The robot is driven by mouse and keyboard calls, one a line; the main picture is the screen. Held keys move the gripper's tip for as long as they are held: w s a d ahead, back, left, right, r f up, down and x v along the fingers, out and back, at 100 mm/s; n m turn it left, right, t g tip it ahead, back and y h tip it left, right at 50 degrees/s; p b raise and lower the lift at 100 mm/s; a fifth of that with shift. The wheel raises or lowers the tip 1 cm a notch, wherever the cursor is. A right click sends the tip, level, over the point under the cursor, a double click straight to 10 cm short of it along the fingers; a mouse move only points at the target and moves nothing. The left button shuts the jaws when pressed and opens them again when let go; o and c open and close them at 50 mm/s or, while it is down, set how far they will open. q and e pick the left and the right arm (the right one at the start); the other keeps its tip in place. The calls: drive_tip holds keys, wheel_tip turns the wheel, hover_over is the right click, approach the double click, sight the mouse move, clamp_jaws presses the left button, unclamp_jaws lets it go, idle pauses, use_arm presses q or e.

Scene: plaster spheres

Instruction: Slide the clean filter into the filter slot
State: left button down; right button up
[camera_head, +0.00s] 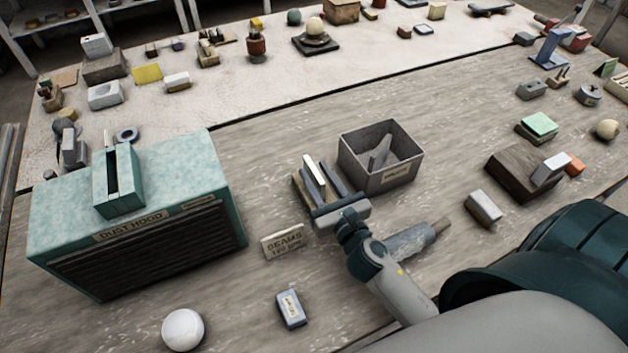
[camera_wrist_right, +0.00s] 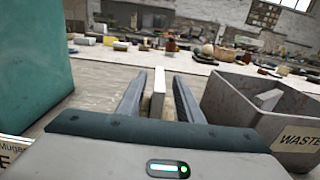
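The clean filter (camera_head: 314,172) is a thin white panel standing on edge in a small wooden holder (camera_head: 298,186). It also shows in the right wrist view (camera_wrist_right: 158,92). My right gripper (camera_head: 316,174) is open, with one dark finger on each side of the filter. In the wrist view, gaps show between the panel and both fingers. The filter slot (camera_head: 111,172) is a dark narrow opening in the raised box on the teal dust hood (camera_head: 160,180), left of the gripper. My left gripper is not in view.
A grey waste bin (camera_head: 392,180) with pieces inside stands close right of the gripper. A "SEAMS" sign (camera_head: 284,242), a small labelled block (camera_head: 291,309) and a white sphere (camera_head: 183,329) are nearer the front. Bare tabletop lies between hood and holder.

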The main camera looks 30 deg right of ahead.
sight(307, 162)
drive_tip(key=shift+w+r+p, duration=0.1)
drive_tip(key=shift+w+p, duration=0.2)
drive_tip(key=shift+w, duration=0.25)
drive_tip(key=w+p, duration=0.1)
drive_tip(key=w, duration=0.2)
drive_tip(key=shift+w, duration=0.1)
drive_tip(key=shift+w+f, duration=0.2)
drive_tip(key=shift+w, duration=0.3)
clamp_jaws()
